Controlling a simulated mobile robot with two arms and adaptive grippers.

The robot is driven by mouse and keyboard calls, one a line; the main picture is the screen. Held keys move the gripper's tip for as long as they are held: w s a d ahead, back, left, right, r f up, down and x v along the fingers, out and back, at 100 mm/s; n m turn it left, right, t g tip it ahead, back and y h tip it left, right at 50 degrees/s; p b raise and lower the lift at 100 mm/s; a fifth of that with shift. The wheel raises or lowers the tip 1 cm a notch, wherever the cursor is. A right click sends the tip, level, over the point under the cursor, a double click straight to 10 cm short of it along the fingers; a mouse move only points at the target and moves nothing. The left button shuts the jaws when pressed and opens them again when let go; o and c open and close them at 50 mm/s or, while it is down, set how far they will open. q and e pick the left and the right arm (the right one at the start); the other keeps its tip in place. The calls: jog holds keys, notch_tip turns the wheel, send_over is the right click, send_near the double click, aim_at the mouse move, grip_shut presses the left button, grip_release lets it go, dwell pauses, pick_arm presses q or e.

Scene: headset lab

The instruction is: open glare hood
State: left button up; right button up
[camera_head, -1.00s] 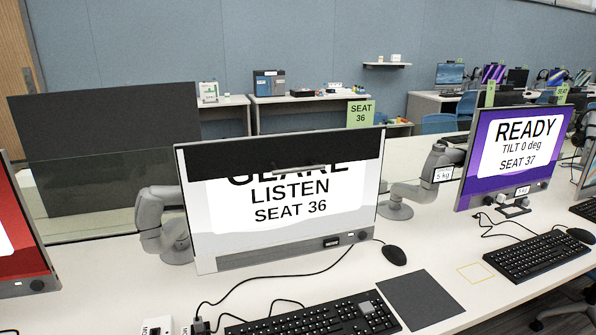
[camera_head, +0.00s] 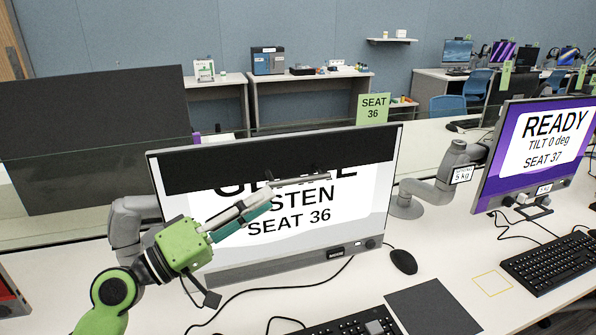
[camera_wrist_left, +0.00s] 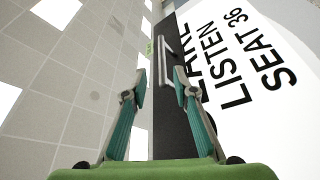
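The seat 36 monitor (camera_head: 330,240) stands on the desk with a white screen reading "LISTEN SEAT 36". The glare hood (camera_head: 220,170) is a black band across the top of its screen, covering part of the upper text line. It also shows in the left wrist view (camera_wrist_left: 172,125). A thin grey bar (camera_head: 310,179) lies at the hood's lower edge, and in the left wrist view the bar (camera_wrist_left: 167,45) is just beyond my fingertips. My left gripper (camera_head: 268,193) is open in front of the screen, its fingers apart with nothing between them. My right gripper is not in view.
A grey monitor arm (camera_head: 130,225) stands behind the left side. A mouse (camera_head: 403,261), keyboard (camera_head: 350,328), cables and dark mat (camera_head: 435,308) lie on the desk. The purple seat 37 monitor (camera_head: 535,150) stands to the right. A dark panel (camera_head: 90,130) is behind at left.

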aim_at(298, 180)
pick_arm(q)
jog(key=p+x, duration=0.1)
jog(key=x, duration=0.3)
jog(key=shift+w+d+r, duration=0.1)
jog(key=shift+w+r, duration=0.05)
jog(key=shift+w, duration=0.1)
jog(key=p+x, duration=0.1)
jog(key=x, duration=0.2)
jog(key=shift+w+d, duration=0.25)
jog(key=shift+d, duration=0.1)
jog(key=shift+w+d+p, duration=0.25)
jog(key=shift+d+p, duration=0.05)
jog(key=shift+w+d, duration=0.15)
jog(key=shift+d, duration=0.05)
grip_shut()
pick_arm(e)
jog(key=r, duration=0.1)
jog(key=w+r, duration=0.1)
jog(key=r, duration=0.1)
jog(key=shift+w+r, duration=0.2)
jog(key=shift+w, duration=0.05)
